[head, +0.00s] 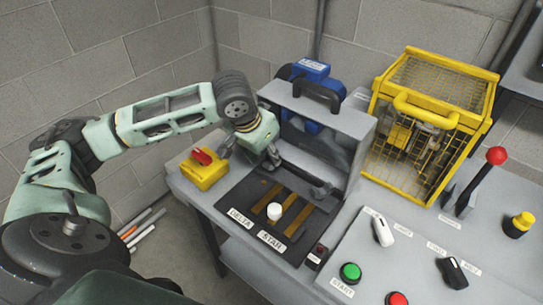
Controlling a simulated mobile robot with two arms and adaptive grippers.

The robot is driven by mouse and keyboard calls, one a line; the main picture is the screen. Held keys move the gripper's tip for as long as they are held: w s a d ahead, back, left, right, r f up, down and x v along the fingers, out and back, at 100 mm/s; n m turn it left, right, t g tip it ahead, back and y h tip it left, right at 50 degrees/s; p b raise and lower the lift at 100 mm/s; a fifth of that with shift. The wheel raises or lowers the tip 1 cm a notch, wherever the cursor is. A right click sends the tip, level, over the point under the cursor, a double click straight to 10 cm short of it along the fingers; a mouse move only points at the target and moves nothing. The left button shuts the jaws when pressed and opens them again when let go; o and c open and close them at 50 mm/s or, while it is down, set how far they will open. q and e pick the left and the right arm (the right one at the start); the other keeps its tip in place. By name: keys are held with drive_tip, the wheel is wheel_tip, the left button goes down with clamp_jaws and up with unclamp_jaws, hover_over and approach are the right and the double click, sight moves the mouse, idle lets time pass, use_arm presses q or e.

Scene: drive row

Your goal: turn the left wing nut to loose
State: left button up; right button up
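A grey box-like cover (345,122) with a black handle stands at the back of the bench, behind a dark plate (237,195) labelled DELTA and STAR. A dark part that looks like a wing nut (322,190) sits at the right of the cover's front foot. The left wing nut cannot be made out; my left gripper covers the cover's left front corner. My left gripper (250,158) points down there, its fingers apart. Whether anything is between them is hidden. My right gripper is not in view.
A yellow box with a red switch (204,168) stands left of the plate. A yellow cage (425,125) stands at the right. The front panel (420,245) carries buttons, switches and a red-knobbed lever (495,156).

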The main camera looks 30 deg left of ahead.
sight(270, 160)
use_arm(q)
drive_tip(key=x, duration=0.3)
drive_tip(key=c, duration=0.7)
clamp_jaws()
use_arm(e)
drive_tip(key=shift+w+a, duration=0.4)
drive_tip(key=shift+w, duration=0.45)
